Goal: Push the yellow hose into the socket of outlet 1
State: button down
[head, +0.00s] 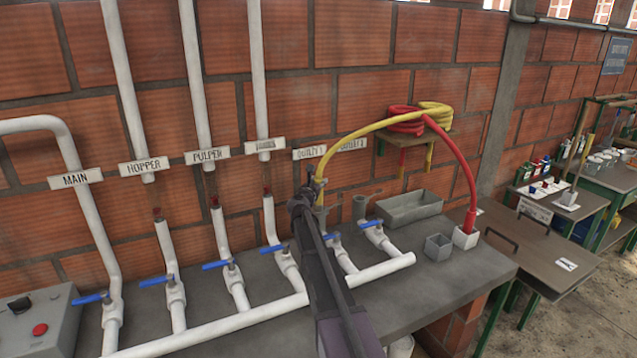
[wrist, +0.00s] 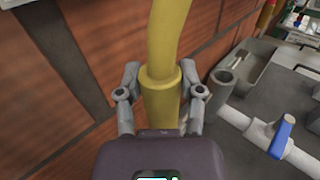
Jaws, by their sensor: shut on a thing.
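The yellow hose (head: 358,130) arcs from the wall-hung coil down to my gripper (head: 312,186). In the wrist view my gripper (wrist: 160,100) is shut on the hose's thicker yellow end collar (wrist: 160,88), one finger on each side. The hose end is about upright. The outlet 1 label (head: 309,152) is on the wall just above it. The outlet 1 socket (head: 321,216) shows only partly beside my arm, just below the hose end. I cannot tell whether the hose end is inside it. The wrist body hides that end in the wrist view.
The open grey outlet 2 socket (head: 359,207) stands close to the right; it also shows in the wrist view (wrist: 223,80). Blue valve handles (head: 370,223) line the pipes. The red hose (head: 466,175) ends in a white block (head: 466,238). A grey tray (head: 410,207) sits behind.

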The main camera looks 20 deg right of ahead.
jog(key=shift+f+b, duration=1)
jog(key=shift+f, duration=0.05)
jog(key=shift+c, duration=0.8)
grip_release()
jog(key=shift+s+a, duration=0.1)
jog(key=shift+a, duration=0.05)
jog(key=v, duration=1.1)
jog(key=shift+s+a, duration=0.25)
